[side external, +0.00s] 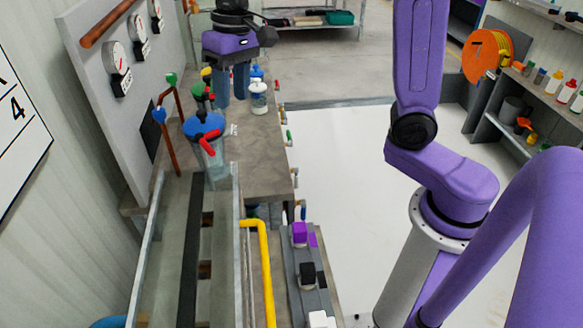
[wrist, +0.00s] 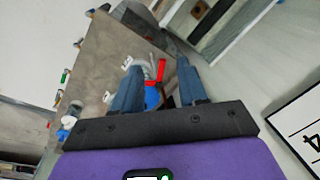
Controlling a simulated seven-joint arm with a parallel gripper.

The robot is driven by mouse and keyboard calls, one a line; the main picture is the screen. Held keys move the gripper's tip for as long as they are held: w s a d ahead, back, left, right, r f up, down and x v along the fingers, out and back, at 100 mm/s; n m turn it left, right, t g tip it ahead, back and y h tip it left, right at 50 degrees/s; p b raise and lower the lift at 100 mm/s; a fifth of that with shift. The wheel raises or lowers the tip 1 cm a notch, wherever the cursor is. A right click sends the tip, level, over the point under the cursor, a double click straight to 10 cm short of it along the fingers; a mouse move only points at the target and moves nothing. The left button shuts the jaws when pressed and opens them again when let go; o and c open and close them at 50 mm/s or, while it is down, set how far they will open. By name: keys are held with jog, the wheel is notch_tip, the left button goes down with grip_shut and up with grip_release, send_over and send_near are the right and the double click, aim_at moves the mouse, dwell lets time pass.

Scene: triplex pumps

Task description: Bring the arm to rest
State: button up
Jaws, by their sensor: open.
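My gripper (side external: 231,98) hangs over the far part of the grey bench, with its two blue fingers pointing down and nothing visible between them. In the wrist view my gripper (wrist: 157,72) has its fingers clearly apart. A clear container with a blue lid (side external: 204,124) and a red handle (side external: 208,143) stands on the bench, nearer the camera than my fingers. In the wrist view the red handle (wrist: 161,70) and some blue (wrist: 152,97) show between the fingers. I cannot tell the height of my fingertips above the bench.
A white bottle with a blue cap (side external: 258,96) stands just right of my fingers. A panel with gauges (side external: 117,58) and red-brown pipes (side external: 168,130) rise on the left. White floor (side external: 345,180) is clear to the right.

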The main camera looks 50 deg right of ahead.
jog(key=s+d+f+n, duration=0.2)
jog(key=s+f+n, duration=0.1)
jog(key=s, duration=0.5)
jog(key=s+d+f+n, duration=0.3)
jog(key=s+n, duration=0.2)
jog(key=s, duration=0.4)
jog(key=s+d+f+n+h, duration=0.1)
jog(key=s+d+f+n, duration=0.2)
jog(key=s, duration=0.5)
jog(key=shift+s+n, duration=0.3)
jog(key=shift+n, duration=0.2)
